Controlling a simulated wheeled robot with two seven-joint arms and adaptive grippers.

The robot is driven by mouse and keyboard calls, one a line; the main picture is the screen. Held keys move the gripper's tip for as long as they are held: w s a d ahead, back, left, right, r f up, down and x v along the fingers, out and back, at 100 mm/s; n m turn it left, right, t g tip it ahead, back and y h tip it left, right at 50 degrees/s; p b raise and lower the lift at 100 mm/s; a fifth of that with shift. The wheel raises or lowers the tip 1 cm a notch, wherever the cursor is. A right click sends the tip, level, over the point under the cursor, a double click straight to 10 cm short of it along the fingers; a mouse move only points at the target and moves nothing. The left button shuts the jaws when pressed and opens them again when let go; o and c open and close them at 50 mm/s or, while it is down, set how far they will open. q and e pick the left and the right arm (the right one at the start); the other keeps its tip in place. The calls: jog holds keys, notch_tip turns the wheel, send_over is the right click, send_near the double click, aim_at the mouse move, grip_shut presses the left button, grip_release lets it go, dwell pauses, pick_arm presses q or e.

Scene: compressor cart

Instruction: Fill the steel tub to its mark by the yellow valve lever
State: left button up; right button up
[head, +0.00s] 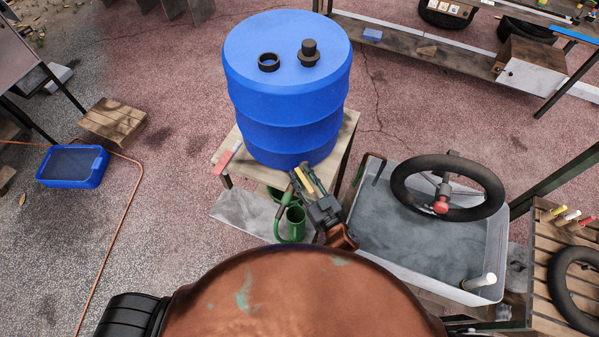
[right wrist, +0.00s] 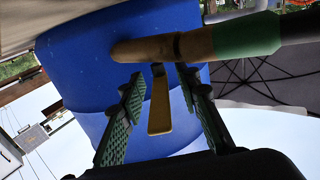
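The blue barrel (head: 285,95) stands on a wooden stand (head: 350,125). The yellow valve lever (head: 306,180) is low at its front; in the right wrist view the lever (right wrist: 159,103) hangs between the fingers. My right gripper (head: 303,181) is at the lever; in its wrist view the gripper (right wrist: 160,82) is open, with a gap on each side of the lever. The steel tub (head: 498,262) is to the right of the stand, with a dull grey surface inside; I cannot make out its mark or the water level. My left gripper is out of view.
A slatted wooden table (head: 548,250) stands at the right.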

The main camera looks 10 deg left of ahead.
jog(key=v, duration=1)
jog(key=shift+s+d, duration=0.2)
jog(key=shift+s, duration=0.15)
